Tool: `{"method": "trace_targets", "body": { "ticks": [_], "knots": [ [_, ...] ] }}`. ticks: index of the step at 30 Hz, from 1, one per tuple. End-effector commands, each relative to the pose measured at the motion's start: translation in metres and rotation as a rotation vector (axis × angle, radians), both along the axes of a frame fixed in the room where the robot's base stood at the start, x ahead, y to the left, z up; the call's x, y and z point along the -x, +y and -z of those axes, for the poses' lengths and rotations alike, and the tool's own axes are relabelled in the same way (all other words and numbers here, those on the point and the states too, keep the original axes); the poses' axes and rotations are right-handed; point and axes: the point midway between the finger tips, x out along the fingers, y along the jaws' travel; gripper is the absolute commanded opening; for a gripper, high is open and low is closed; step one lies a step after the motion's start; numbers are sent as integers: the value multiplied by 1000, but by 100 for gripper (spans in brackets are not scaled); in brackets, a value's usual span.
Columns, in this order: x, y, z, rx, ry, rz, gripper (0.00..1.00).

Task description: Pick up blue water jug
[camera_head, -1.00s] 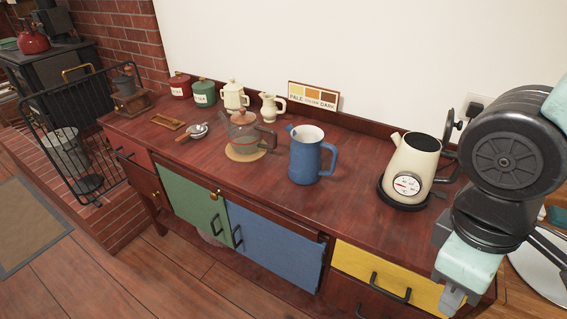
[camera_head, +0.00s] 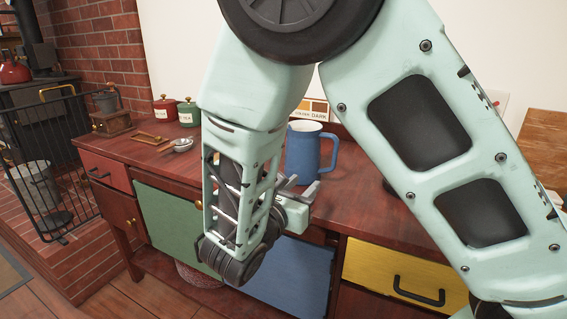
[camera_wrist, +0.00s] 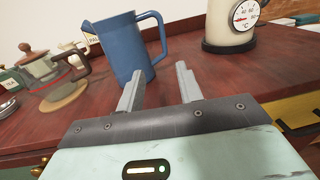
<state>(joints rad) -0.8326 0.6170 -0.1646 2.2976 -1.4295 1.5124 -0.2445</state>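The blue water jug (camera_head: 304,150) stands upright on the dark red wooden counter (camera_head: 345,190), with its handle on the right in the head view. Its lower left part is hidden behind my arm there. In the wrist view the jug (camera_wrist: 126,48) stands just beyond my left fingertip, handle to the right. My gripper (camera_wrist: 158,85) is open, with nothing between its two fingers. In the head view my gripper (camera_head: 300,190) is in front of the jug at the counter's front edge. I cannot tell whether a finger touches the jug.
A cream kettle with a dial (camera_wrist: 229,25) stands to the right. A glass coffee pot (camera_wrist: 52,75) on a round mat stands to the left. Red (camera_head: 166,109) and green (camera_head: 188,112) canisters stand at the back left. Counter between jug and kettle is clear.

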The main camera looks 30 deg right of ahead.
Motion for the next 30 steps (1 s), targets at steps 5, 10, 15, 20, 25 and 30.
{"method": "trace_targets", "body": {
  "ticks": [5,10,15,20,25,30],
  "knots": [
    [-18,-31,-1,-1,2,8,36],
    [-36,-62,-1,-2,2,8,36],
    [-53,-86,-1,-3,1,6,36],
    [-59,-96,-1,-5,2,5,36],
    [-65,-111,-5,-4,1,8,36],
    [-77,-133,-8,-4,1,7,36]
  ]
}}
